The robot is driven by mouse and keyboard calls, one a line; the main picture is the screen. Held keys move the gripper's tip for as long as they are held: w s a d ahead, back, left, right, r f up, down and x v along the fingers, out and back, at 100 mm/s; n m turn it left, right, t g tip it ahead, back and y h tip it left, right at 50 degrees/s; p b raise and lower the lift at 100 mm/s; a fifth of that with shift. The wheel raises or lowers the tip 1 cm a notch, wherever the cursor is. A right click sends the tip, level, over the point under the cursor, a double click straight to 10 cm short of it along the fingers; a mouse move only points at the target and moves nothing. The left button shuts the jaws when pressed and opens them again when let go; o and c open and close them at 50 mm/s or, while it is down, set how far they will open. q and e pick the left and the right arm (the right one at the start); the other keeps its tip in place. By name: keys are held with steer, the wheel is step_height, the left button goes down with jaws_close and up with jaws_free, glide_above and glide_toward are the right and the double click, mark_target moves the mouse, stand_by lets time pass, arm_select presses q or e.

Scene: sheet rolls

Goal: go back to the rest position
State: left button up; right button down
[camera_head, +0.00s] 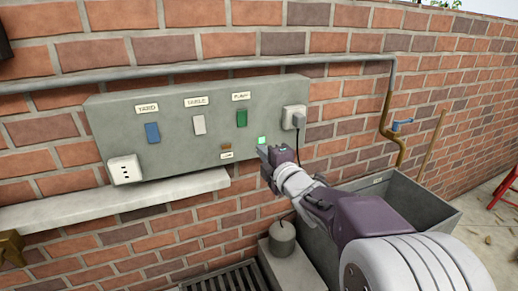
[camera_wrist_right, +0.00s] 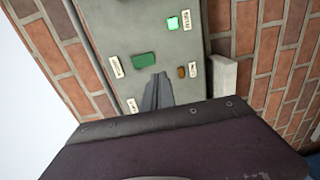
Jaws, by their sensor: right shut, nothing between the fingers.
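My right gripper (camera_head: 266,153) is shut and empty, in front of the lower right part of a grey switch panel (camera_head: 180,115) on the brick wall. Its closed fingertips also show in the right wrist view (camera_wrist_right: 158,88), over the panel near a green switch (camera_wrist_right: 145,60). I cannot tell whether the tips touch the panel. In the head view the panel bears blue (camera_head: 152,133), white (camera_head: 199,125) and green switches under labels. A small green light (camera_head: 262,140) glows just above the gripper.
A plug (camera_head: 294,117) with a cable is at the panel's right end, a white socket (camera_head: 124,169) at its lower left. A pale ledge (camera_head: 120,200) juts below. A grey trough (camera_head: 430,207) stands right, near a pipe with a blue-handled tap (camera_head: 402,123).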

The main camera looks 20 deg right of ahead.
steer(key=w+a+f+n+g+y, duration=0.1)
steer(key=a+f+y, duration=0.1)
steer(key=a+f, duration=0.4)
steer(key=s+a+f+m+g, duration=0.2)
steer(key=f+m+g, duration=0.1)
steer(key=f, duration=0.4)
steer(key=s+a+f+m+g, duration=0.2)
steer(key=f+m+g, duration=0.1)
steer(key=f, duration=0.3)
steer(key=s+f+m+g, duration=0.4)
steer(key=s+f+m, duration=0.2)
steer(key=s, duration=0.3)
steer(key=s+f+m+g, duration=0.5)
steer(key=s+m, duration=0.1)
steer(key=s, duration=0.3)
steer(key=shift+s+f+m+h, duration=0.15)
steer(key=shift+f+m+h, duration=0.2)
steer(key=shift+m+h, duration=0.05)
